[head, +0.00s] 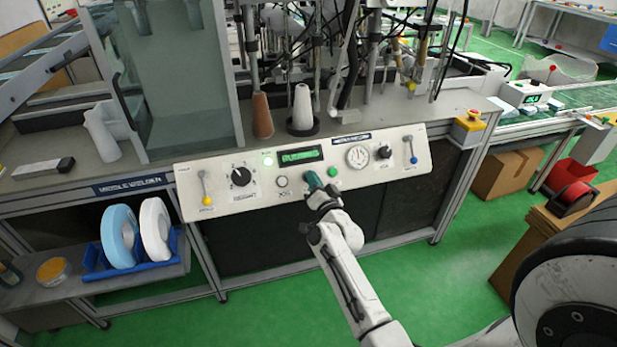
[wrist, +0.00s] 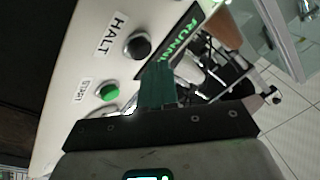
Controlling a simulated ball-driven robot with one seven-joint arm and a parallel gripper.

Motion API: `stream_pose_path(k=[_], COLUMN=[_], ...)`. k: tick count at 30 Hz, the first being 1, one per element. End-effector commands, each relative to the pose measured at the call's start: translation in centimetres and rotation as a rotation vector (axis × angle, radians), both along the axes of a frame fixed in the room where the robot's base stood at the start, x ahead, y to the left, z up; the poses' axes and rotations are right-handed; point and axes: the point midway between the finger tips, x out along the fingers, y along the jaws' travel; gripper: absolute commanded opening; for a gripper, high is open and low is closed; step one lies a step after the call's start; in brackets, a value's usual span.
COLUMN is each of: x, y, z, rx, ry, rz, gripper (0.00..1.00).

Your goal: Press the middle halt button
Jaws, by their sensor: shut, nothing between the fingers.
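The halt button (wrist: 137,45) is a round black button in a metal ring, beside the HALT label in the wrist view. In the head view it (head: 282,181) sits below the display on the white control panel (head: 220,205). My gripper (head: 313,180) is shut and empty, in front of the panel between the halt button and the green start button (head: 333,172). In the wrist view my green fingers (wrist: 158,82) are together, their tips a little to the right of and below the halt button. They look apart from it; the gap to the panel is unclear.
The lit display (head: 300,155) sits above the halt button. A black knob (head: 241,176), a dial gauge (head: 358,156) and levers share the panel. A yellow box with a red button (head: 470,119) stands at the bench's right end. The green floor in front is partly clear.

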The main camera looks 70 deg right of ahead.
Motion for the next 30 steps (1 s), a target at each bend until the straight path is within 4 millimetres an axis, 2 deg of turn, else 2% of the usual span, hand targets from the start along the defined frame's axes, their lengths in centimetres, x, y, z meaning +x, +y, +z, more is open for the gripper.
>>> stream_pose_path(k=[30], x=[0.59], y=[-0.70], z=[-0.78], rx=[0.000], ry=[0.000], rz=[0.000], gripper=[0.00])
